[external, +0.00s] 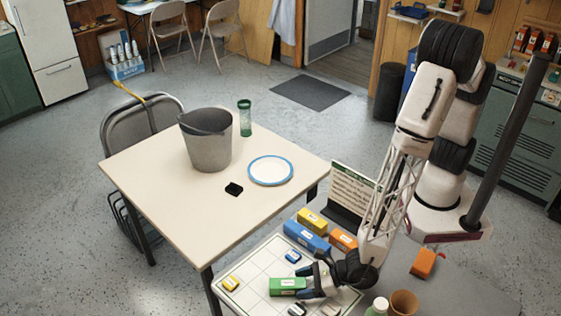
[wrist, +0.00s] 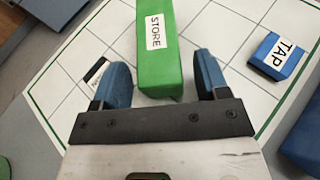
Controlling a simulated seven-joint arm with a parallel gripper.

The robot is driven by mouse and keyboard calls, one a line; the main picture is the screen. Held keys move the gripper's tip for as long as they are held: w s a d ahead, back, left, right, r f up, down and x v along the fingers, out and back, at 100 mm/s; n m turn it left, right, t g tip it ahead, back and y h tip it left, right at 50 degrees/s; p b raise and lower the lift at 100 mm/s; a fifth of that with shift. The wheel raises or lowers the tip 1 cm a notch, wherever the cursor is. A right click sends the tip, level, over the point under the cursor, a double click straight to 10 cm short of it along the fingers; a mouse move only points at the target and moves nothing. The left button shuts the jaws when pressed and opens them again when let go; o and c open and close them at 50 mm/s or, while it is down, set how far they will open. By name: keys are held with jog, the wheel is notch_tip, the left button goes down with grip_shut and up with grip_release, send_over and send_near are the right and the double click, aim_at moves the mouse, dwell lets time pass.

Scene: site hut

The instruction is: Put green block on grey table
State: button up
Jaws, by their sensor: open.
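The green block (external: 287,286), labelled STORE, lies on a white gridded board (external: 262,258). In the wrist view the green block (wrist: 158,45) has its near end between my two blue fingers. My gripper (external: 312,281) is open and low over the board, with visible gaps between the fingers and the block (wrist: 163,78). The grey table (external: 455,287) is at the lower right, around the base of my arm. An orange block (external: 424,263) lies on it.
Blue (external: 306,236), yellow (external: 312,220) and orange (external: 343,240) blocks stand behind the board, near a sign (external: 352,187). Small labelled blocks, including TAP (wrist: 279,56), lie on it. A cup (external: 403,303) is at front. The beige table (external: 150,165) holds a bucket (external: 206,145) and plate (external: 270,170).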

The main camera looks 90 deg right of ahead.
jog(key=v, duration=1)
jog(key=shift+r, duration=0.1)
jog(key=shift+o, duration=0.4)
dwell(0.3)
jog(key=shift+x, duration=2.3)
jog(key=shift+d+r, duration=0.1)
jog(key=shift+r, duration=0.1)
jog(key=shift+w, duration=0.1)
jog(key=shift+x, duration=1.25)
jog(key=shift+w+f, duration=0.1)
